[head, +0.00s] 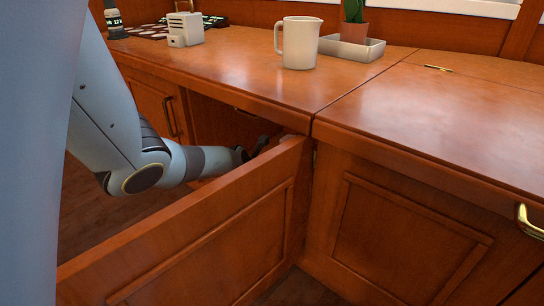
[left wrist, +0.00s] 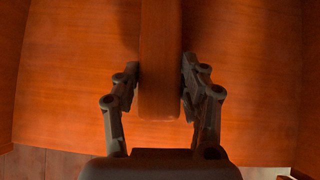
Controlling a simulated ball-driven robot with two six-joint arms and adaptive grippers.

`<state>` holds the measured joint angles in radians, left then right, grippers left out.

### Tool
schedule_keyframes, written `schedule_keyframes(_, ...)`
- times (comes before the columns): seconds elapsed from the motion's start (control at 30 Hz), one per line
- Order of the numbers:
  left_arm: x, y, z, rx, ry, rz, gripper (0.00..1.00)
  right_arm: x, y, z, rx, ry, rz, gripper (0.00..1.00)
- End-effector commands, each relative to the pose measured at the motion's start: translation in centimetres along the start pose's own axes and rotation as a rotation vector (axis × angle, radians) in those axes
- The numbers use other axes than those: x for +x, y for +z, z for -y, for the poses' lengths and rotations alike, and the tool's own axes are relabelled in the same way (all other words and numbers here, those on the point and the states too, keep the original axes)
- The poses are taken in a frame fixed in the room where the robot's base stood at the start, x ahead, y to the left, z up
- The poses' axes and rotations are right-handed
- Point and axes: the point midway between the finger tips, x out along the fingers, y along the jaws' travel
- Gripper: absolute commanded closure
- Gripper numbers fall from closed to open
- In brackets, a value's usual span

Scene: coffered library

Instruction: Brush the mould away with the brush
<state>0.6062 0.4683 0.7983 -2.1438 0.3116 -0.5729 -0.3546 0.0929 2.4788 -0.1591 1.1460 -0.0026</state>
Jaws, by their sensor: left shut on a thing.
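My left gripper (left wrist: 160,85) is shut on a smooth wooden bar (left wrist: 159,55), one finger on each side. The bar's blunt end shows between the fingers; its far part runs out of the top of the view. It could be the brush's handle, but no bristles show. In the head view my left arm reaches behind an open wooden panel (head: 200,235), and the gripper (head: 262,145) is mostly hidden by the panel's top edge. I see no mould in either view. My right gripper is not in view.
The wooden counter (head: 420,110) lies above and beyond the opening. A white jug (head: 300,45), a tray (head: 365,50) with a potted plant (head: 353,28) and a small pale machine (head: 184,28) stand on it. The open panel and counter edge closely bound my left arm.

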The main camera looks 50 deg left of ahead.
Motion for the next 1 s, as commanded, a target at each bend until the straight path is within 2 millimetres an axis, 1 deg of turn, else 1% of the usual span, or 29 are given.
schedule_keyframes(0.03, -0.5, 0.1, 0.0, 0.000, -0.001, 0.003, 0.90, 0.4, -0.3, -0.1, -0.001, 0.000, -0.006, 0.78)
schedule_keyframes(0.1, -0.7, -0.3, 0.0, 0.000, -0.001, 0.002, 0.90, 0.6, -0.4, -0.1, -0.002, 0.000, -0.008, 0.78)
schedule_keyframes(0.33, -1.0, -0.9, -0.1, -0.001, -0.001, 0.001, 0.90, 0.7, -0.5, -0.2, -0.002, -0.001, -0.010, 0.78)
schedule_keyframes(0.67, -2.8, -3.1, -0.3, 0.001, -0.001, 0.001, 0.90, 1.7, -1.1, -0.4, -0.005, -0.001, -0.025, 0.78)
schedule_keyframes(0.87, -3.2, -3.8, -0.3, 0.000, 0.000, 0.000, 0.90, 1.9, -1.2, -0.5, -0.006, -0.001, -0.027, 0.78)
schedule_keyframes(1.0, -3.9, -4.5, -0.4, -0.001, 0.000, 0.000, 0.90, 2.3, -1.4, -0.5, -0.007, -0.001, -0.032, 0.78)
